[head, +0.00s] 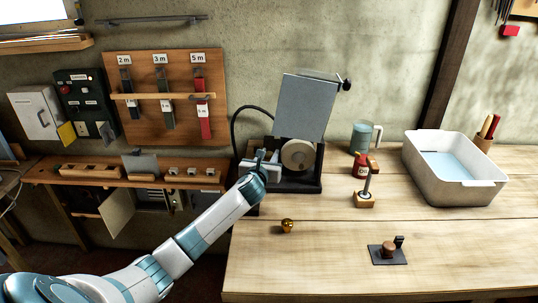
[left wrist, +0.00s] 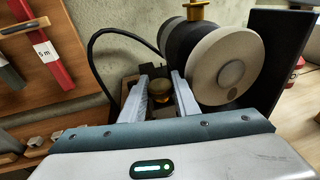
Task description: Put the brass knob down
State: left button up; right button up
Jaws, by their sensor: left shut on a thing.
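My left gripper (head: 262,160) reaches in beside the grinder at the back of the bench. In the left wrist view its two fingers (left wrist: 159,76) are shut on the brass knob (left wrist: 159,90), a dull, round brass-coloured piece partly in shadow. In the head view the held knob is too small and hidden to make out. Another shiny brass knob (head: 287,226) stands apart on the bench in the head view, to the right of my left forearm. My right gripper is not in view.
The grinder wheel (left wrist: 226,68) is close to the right of my left fingers, with a raised grey plate (head: 305,105) above. A clamp stand (head: 365,200), dark plate with knob (head: 388,252), red tin (head: 360,165), mug (head: 361,138) and white basin (head: 455,185) stand rightward. The front bench is mostly clear.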

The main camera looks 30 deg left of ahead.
pick_arm(q)
jog(key=shift+f, duration=0.1)
jog(key=o, duration=0.9)
jog(key=shift+r, duration=0.2)
jog(key=b+v, duration=0.2)
jog(key=v, duration=1)
jog(key=shift+f, duration=0.1)
